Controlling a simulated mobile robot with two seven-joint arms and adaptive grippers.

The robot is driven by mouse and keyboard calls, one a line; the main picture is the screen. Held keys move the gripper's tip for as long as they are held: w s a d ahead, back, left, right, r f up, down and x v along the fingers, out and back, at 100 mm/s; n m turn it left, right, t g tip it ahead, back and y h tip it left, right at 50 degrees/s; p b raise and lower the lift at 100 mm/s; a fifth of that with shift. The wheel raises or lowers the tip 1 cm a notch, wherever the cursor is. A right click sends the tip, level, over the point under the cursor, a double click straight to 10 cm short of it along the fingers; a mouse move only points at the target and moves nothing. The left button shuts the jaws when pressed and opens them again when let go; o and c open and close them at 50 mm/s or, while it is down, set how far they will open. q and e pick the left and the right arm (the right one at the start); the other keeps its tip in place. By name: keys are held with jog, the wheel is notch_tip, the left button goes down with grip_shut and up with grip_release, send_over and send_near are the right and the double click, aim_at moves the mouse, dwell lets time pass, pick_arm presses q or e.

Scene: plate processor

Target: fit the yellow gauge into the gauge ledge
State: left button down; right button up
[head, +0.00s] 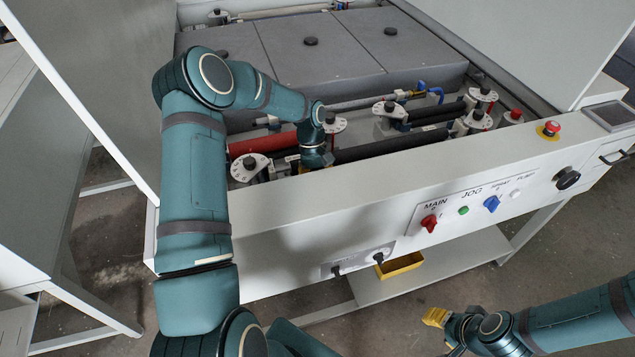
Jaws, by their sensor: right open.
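My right gripper (442,333) is open at the lower right, in front of the machine and low over the floor. A yellow piece (436,316) shows at its tip; I cannot tell whether it is a finger pad or something else. My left gripper (313,163) reaches down into the machine behind the front panel, among the rollers. A bit of yellow shows beside it, but its fingers are mostly hidden. I cannot clearly make out the yellow gauge or the gauge ledge. A small yellow open bin (400,266) sits under the front panel.
The white front panel (300,225) carries red and blue knobs, a green button and an emergency stop (549,130). Red and black rollers (385,145) and white dials lie behind it. A lower shelf (450,262) runs under the machine. Floor is clear in front.

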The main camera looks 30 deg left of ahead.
pick_arm(q)
jog(key=shift+f, duration=0.1)
jog(key=shift+s+f+b, duration=0.2)
jog(key=shift+f+b, duration=0.25)
jog(key=shift+f, duration=0.15)
jog(key=c, duration=0.6)
grip_release()
jog(key=shift+s+f, duration=0.1)
jog(key=shift+f, duration=0.05)
jog(key=shift+a+r+p, duration=0.1)
jog(key=shift+r+p, duration=0.25)
jog(key=shift+r, duration=0.1)
jog(key=v, duration=1.3)
jog(key=shift+w+f, duration=0.1)
jog(key=shift+w, duration=0.15)
